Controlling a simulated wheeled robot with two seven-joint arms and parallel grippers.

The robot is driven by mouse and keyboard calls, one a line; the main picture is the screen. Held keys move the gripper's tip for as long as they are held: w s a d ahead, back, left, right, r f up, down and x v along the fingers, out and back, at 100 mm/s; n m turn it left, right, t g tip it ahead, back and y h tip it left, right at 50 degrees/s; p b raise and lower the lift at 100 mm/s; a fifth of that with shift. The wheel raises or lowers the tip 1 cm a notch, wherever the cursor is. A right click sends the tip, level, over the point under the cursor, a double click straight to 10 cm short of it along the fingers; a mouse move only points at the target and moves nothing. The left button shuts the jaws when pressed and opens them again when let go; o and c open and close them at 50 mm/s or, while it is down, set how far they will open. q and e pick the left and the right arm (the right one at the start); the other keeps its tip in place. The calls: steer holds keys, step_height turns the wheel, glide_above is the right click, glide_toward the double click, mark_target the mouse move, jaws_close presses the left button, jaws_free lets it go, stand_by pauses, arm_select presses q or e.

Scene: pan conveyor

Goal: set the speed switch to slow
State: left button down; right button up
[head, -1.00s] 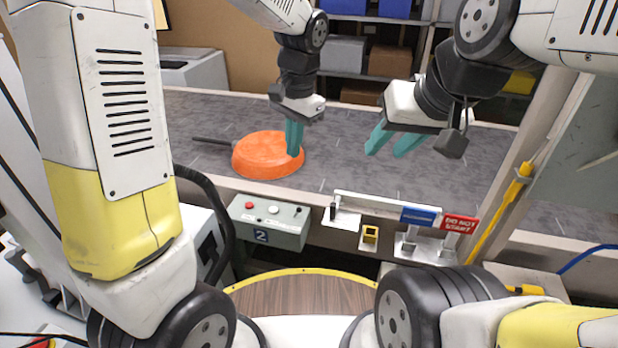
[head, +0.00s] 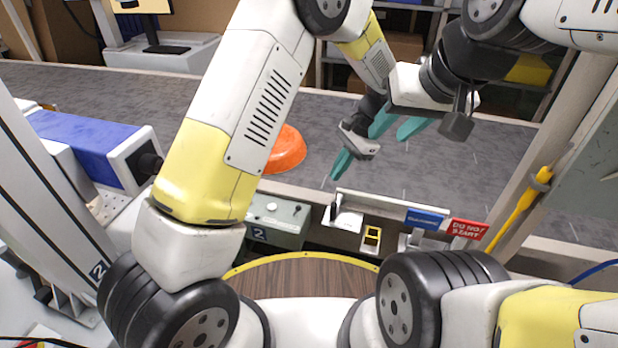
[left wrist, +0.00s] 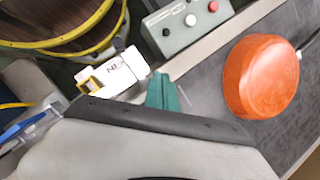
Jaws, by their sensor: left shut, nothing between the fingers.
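A small black lever (head: 334,211), which looks like the speed switch, stands on a white plate (head: 349,221) at the conveyor's front rail. In the left wrist view the white plate (left wrist: 126,70) bears dark lettering too small to read surely, and a dark lever tip (left wrist: 118,44) shows at its edge. I cannot tell the lever's setting. My left gripper (head: 339,165) is shut and empty, above and behind the plate; its teal fingers (left wrist: 163,92) appear beside the plate in the wrist view. My right gripper (head: 396,128) is open and empty over the belt.
An orange pan (head: 287,150) lies on the grey conveyor, partly hidden by my left arm. A grey button box (head: 278,218) is left of the plate. A yellow-framed piece (head: 371,238), a blue sign (head: 427,218) and a red sign (head: 468,229) are to the right.

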mark_target(296, 211)
arm_select(q)
steer(key=x, duration=1)
steer(key=shift+f, duration=0.15)
steer(key=shift+s+a+r, duration=0.2)
steer(key=shift+s+a, duration=0.1)
steer(key=shift+a, duration=0.3)
steer(key=shift+s+a+r, duration=0.15)
steer(key=shift+s+a, duration=0.15)
steer(key=shift+a, duration=0.3)
steer(key=shift+s+a, duration=0.3)
steer(key=shift+a, duration=0.25)
